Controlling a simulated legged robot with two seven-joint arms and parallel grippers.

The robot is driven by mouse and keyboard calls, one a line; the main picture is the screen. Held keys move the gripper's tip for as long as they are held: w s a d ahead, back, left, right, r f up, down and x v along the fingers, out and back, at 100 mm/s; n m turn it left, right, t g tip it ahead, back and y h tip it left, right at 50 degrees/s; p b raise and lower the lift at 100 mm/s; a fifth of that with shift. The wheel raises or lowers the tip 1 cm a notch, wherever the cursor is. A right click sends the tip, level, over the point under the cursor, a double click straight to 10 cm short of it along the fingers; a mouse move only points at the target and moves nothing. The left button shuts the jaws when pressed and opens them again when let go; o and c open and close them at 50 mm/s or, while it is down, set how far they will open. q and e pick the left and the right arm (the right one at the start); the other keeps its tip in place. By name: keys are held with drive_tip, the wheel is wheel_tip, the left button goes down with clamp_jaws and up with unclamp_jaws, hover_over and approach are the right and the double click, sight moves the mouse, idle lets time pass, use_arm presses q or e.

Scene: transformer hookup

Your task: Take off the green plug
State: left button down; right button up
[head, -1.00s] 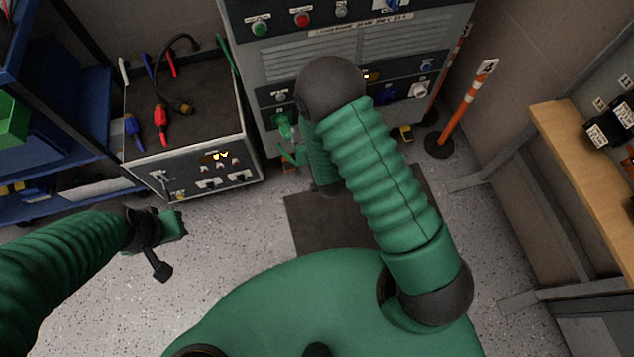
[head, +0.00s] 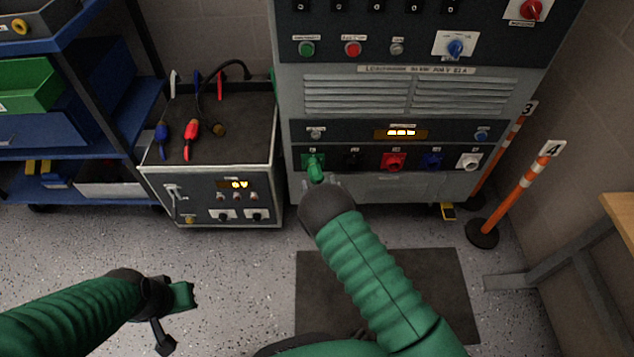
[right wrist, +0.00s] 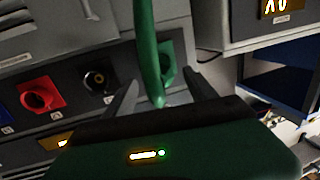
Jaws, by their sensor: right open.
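The green plug (head: 315,171) sits at the green socket (head: 307,160), at the left end of the socket row on the grey cabinet. In the right wrist view the green plug and lead (right wrist: 149,50) rise in front of the green socket (right wrist: 166,62). My right gripper (head: 320,184) is just below and in front of the plug, partly hidden by my wrist. In its own view the right gripper (right wrist: 162,82) is open, fingers on either side of the green lead, with no clear contact. My left gripper (head: 184,296) hangs over the floor at lower left, its jaws unclear.
Black, red (head: 393,161), blue (head: 432,160) and white (head: 469,161) sockets continue the row rightward. A low grey unit (head: 225,190) with loose leads on top stands left of the cabinet. A blue shelf (head: 85,120) is further left, orange-white posts (head: 521,188) at right.

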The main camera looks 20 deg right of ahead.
sight(316, 176)
drive_tip(key=w+b, duration=0.1)
drive_tip(key=w, duration=0.3)
drive_tip(key=shift+w+d+f, duration=0.1)
drive_tip(key=shift+w+d, duration=0.05)
drive_tip(key=shift+w, duration=0.05)
drive_tip(key=shift+c, duration=0.4)
clamp_jaws()
